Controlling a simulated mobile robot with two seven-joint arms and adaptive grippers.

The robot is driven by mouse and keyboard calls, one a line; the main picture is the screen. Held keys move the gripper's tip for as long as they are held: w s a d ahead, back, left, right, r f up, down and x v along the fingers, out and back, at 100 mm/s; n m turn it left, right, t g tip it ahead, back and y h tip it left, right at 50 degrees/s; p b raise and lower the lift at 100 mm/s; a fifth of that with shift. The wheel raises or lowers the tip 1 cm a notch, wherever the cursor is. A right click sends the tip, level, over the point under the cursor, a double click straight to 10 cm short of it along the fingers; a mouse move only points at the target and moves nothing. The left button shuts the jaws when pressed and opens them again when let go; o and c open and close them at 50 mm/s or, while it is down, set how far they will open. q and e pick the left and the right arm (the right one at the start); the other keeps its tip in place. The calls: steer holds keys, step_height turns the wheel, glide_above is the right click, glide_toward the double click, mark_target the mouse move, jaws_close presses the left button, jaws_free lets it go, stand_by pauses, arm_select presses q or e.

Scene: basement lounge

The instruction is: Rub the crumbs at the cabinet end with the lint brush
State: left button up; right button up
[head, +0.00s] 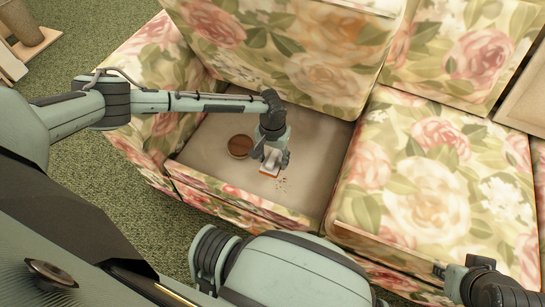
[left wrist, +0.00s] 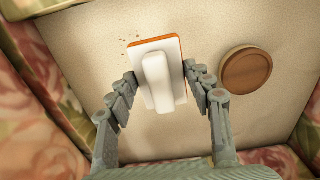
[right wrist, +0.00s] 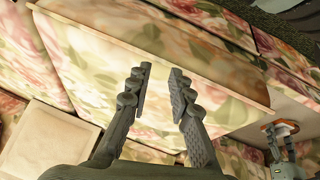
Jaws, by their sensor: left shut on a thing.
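My left gripper (head: 272,157) is over the bare sofa deck and shut on the lint brush (left wrist: 158,80). The brush has a white back and handle and an orange edge; it also shows in the head view (head: 270,168). Small brown crumbs (head: 282,184) lie on the deck just beside the brush; in the left wrist view the crumbs (left wrist: 127,35) are off its upper left corner. I cannot tell whether the brush touches the deck. My right gripper (right wrist: 160,72) is open and empty, above the floral seat. No cabinet can be made out.
A round brown wooden disc (head: 240,146) lies on the deck (head: 205,147) close to the brush. The floral sofa's arm, back cushion (head: 290,50) and front edge wall in this deck. A floral seat cushion (head: 420,170) fills the neighbouring place. Green carpet (head: 75,85) lies to the left.

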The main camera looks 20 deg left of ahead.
steer(key=shift+s+d+f+g, duration=0.25)
steer(key=shift+s+d+g, duration=0.35)
steer(key=shift+s, duration=0.3)
